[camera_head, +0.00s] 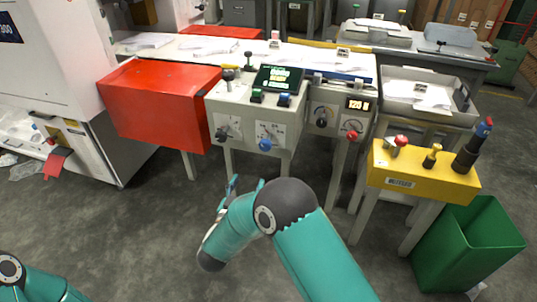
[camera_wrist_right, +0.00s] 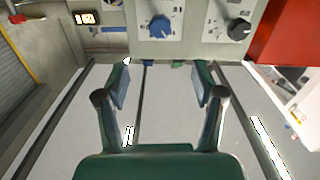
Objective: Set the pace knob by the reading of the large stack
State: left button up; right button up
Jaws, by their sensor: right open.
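A grey control box (camera_head: 255,108) has a black knob (camera_head: 222,134) and a blue knob (camera_head: 265,145) on its front. In the right wrist view the blue knob (camera_wrist_right: 160,27) and black knob (camera_wrist_right: 239,29) sit above the fingers. A second panel carries a black knob (camera_head: 322,122) and a red knob (camera_head: 352,135). I cannot read which is the pace knob. White stacks lie on the back table, one at the left (camera_head: 145,40) and one nearer the middle (camera_head: 210,46). My right gripper (camera_head: 233,184) is open and empty, below and apart from the box; its fingers (camera_wrist_right: 160,82) are spread.
A green-text screen (camera_head: 278,78) tops the box; an orange display (camera_head: 357,104) is at its right. A red cabinet (camera_head: 160,105) stands left. A yellow box (camera_head: 420,172) with levers and a green bin (camera_head: 468,245) stand right. Grey tray (camera_head: 395,88) holds white sheets.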

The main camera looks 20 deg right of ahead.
aim_at(265, 149)
jog(key=b+x, duration=0.1)
jog(key=x, duration=1.5)
jog(key=shift+w+d+b, duration=0.1)
jog(key=shift+d+b, duration=0.05)
jog(key=shift+b, duration=0.15)
jog(key=c, duration=1.1)
jog(key=shift+d, duration=0.3)
jog(key=shift+c, duration=0.2)
jog(key=shift+a+f, duration=0.1)
jog(key=shift+a, duration=0.05)
